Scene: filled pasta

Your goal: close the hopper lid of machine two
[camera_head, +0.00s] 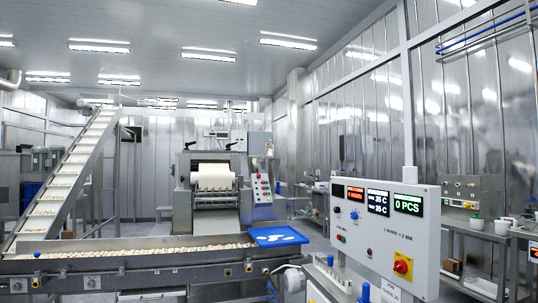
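No part that I can clearly identify as a hopper lid is visible, and I cannot tell which machine is machine two. A grey metal machine (183,203) with a white dough roll (215,178) stands near the middle of the head view. It has a small panel of red and other buttons (262,188) on its right side. A white control box (385,236) with lit displays and a red-on-yellow switch (403,265) stands at the front right. My gripper is not recognisable in the view, so its state does not show.
A horizontal conveyor (140,265) carrying small pale pieces crosses the front left. An inclined conveyor (75,178) rises behind it. A blue tray (262,238) with pale pieces sits at the conveyor's right end. Metal tables (462,226) line the right wall.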

